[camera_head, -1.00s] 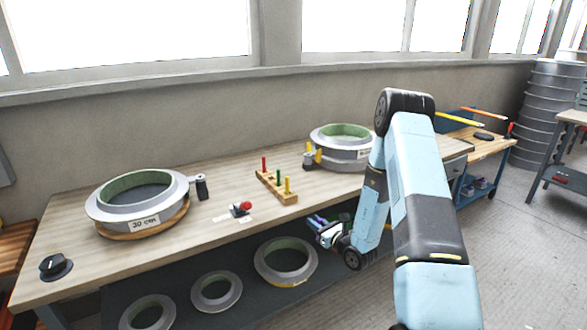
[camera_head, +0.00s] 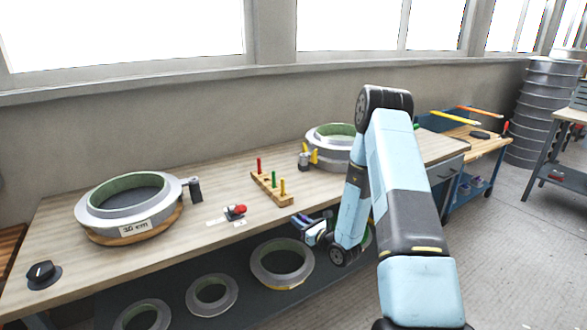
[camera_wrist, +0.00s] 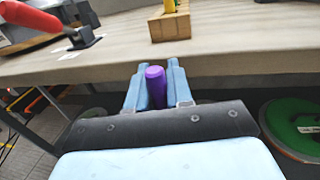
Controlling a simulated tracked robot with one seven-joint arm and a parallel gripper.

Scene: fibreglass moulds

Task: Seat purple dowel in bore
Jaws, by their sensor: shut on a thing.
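My gripper (camera_wrist: 157,82) is shut on the purple dowel (camera_wrist: 155,85), which lies between its two pale blue fingers in the wrist view. In the head view my gripper (camera_head: 303,222) is at the bench's front edge, and the dowel in it is too small to make out well. A wooden block (camera_head: 272,192) on the bench holds a red peg (camera_head: 258,165), a green peg (camera_head: 274,180) and a yellow peg (camera_head: 283,187) upright. The block's near end also shows ahead of the fingers in the wrist view (camera_wrist: 170,27). I cannot tell which bore is free.
A ring mould marked 30 cm (camera_head: 128,229) sits on the bench at left, another mould (camera_head: 330,158) at the back right. A red-handled clamp (camera_head: 236,211) lies left of the block. Several rings lie on the lower shelf (camera_head: 212,293).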

